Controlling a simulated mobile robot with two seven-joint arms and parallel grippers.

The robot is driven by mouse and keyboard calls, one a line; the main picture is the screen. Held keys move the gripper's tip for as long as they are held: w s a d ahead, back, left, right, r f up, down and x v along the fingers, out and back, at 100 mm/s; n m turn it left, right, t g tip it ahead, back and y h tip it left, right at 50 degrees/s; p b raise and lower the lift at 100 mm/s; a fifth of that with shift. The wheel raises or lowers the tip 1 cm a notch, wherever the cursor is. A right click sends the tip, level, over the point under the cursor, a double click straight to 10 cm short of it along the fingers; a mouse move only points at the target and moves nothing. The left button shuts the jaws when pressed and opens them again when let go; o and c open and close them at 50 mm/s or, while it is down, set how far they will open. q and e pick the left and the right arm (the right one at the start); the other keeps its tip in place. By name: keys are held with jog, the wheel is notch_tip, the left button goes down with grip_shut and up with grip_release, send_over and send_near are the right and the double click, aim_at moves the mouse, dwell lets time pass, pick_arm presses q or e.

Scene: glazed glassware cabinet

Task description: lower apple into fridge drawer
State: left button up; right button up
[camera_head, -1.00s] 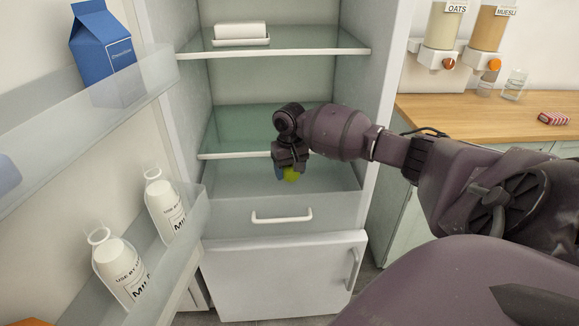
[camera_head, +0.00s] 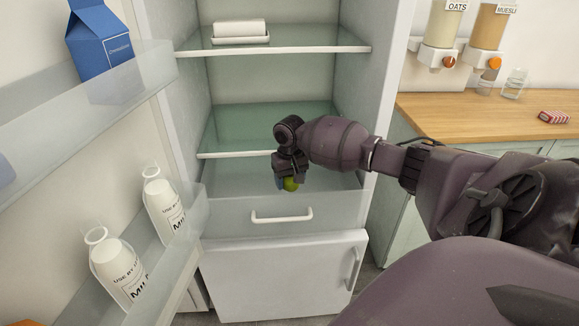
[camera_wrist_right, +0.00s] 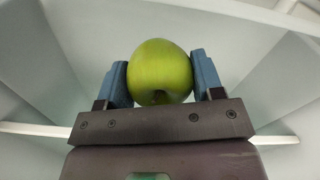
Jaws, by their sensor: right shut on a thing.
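A green apple (camera_head: 290,184) is held in my right gripper (camera_head: 284,181) over the open fridge drawer (camera_head: 283,217), which has a white handle on its front. In the right wrist view the apple (camera_wrist_right: 160,72) sits between the two blue fingertips of the right gripper (camera_wrist_right: 160,82), which are shut on it. The pale drawer walls and floor show around and beyond the apple. I cannot tell the gap between the apple and the drawer floor. My left gripper is not in view.
A glass shelf (camera_head: 265,116) lies behind and above the drawer; a higher shelf (camera_head: 290,48) holds a white dish (camera_head: 240,39). The open door at left carries milk bottles (camera_head: 117,270) and a blue carton (camera_head: 101,40). A wooden counter (camera_head: 480,121) stands at right.

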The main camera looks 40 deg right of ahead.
jog(key=shift+f+b, duration=1.1)
jog(key=shift+f, duration=3.3)
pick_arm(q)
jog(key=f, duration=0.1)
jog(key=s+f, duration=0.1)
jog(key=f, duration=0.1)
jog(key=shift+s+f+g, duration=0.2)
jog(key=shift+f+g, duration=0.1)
pick_arm(e)
jog(key=shift+f, duration=0.15)
jog(key=shift+s+a+f, duration=0.1)
jog(key=shift+s+f, duration=0.05)
jog(key=shift+f, duration=0.05)
jog(key=o, duration=1)
jog(key=shift+s+f, duration=0.1)
jog(key=shift+f, duration=0.05)
jog(key=shift+o, duration=0.2)
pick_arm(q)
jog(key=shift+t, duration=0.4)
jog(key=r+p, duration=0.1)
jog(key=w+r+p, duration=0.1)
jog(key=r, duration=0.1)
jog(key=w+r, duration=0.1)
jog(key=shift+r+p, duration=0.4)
pick_arm(e)
jog(key=r, duration=1.2)
jog(key=shift+w, duration=0.25)
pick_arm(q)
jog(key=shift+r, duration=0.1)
